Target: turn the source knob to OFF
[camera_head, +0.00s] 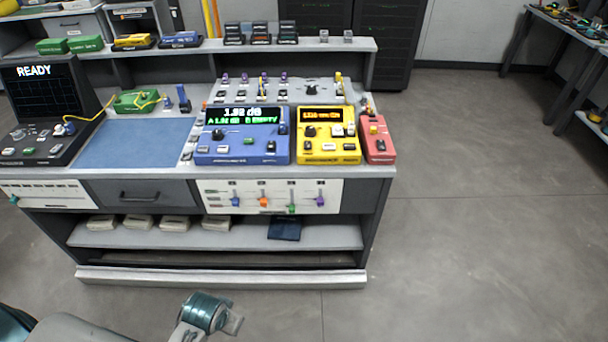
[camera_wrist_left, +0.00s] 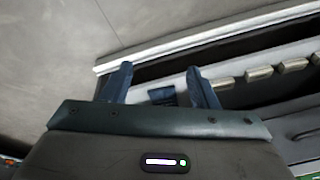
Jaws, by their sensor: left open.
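The yellow box (camera_head: 328,147), likely the source, stands on the bench top right of the blue meter (camera_head: 243,148). It has a lit orange display (camera_head: 321,115) with text too small to read surely, and a black knob (camera_head: 310,131) at its left below the display. The knob's exact pointing is too small to tell. My left gripper (camera_wrist_left: 160,68) shows in the left wrist view, its two dark fingers apart and empty, with the bench's lower shelf beyond. In the head view, part of my left arm is low in front of the bench, far from the knob. My right gripper is not in view.
A small red box (camera_head: 379,146) stands right of the yellow one. A blue mat (camera_head: 144,146) and a black unit reading READY (camera_head: 37,104) are at left. Sockets, a dial (camera_head: 311,88) and plugs stand behind. The floor (camera_head: 480,200) at right is clear.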

